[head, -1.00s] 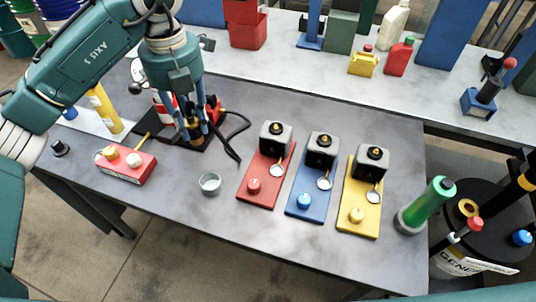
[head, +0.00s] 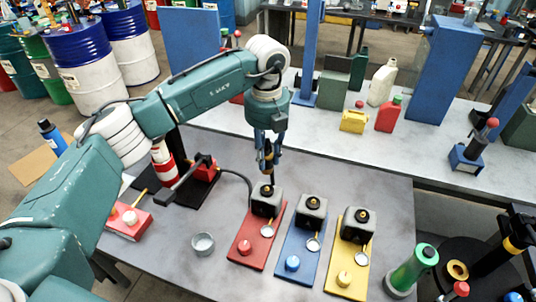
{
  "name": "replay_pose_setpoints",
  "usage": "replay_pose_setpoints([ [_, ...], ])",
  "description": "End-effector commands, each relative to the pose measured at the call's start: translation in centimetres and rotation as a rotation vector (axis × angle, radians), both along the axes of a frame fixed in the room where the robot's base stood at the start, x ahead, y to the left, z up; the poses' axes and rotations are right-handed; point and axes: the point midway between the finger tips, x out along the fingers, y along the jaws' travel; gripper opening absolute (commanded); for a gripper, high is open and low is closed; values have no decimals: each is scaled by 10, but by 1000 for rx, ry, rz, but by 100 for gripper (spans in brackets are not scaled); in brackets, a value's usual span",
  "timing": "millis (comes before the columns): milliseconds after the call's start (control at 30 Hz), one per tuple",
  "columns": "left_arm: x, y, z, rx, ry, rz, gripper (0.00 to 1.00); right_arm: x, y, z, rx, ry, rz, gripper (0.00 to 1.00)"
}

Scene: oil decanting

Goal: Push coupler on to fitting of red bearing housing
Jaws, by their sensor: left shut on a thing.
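The red bearing housing is a dark grey block (head: 266,204) on a red base plate (head: 247,254), with a small brass fitting (head: 267,189) on top. My left gripper (head: 268,172) comes down from above, its fingers pointing at that fitting. It is shut on a small brass-coloured coupler, mostly hidden between the fingers. The coupler is directly over the fitting; whether the two touch, I cannot tell. A black hose (head: 246,180) curves from the pump stand to near the housing's left side. My right gripper is not in view.
Blue (head: 289,264) and yellow (head: 344,280) base plates with similar housings stand close on the right. A grey cup (head: 203,243) is left of the red plate. The red-handled pump stand (head: 203,168) is behind left.

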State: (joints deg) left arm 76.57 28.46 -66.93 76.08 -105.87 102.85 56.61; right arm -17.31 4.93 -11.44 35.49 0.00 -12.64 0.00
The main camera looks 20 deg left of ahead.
Motion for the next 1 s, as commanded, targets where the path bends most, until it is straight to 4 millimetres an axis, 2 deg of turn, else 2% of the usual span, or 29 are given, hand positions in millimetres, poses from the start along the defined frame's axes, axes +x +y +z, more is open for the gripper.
replay_pose_setpoints([
  [300, -1, 0, -28, 0, 2, -2, 0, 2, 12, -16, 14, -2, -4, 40],
  [600, 0, 0, -55, -1, 0, -2, 0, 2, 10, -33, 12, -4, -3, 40],
  [1000, 0, 0, -59, -1, 0, -2, 0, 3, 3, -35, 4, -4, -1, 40],
])
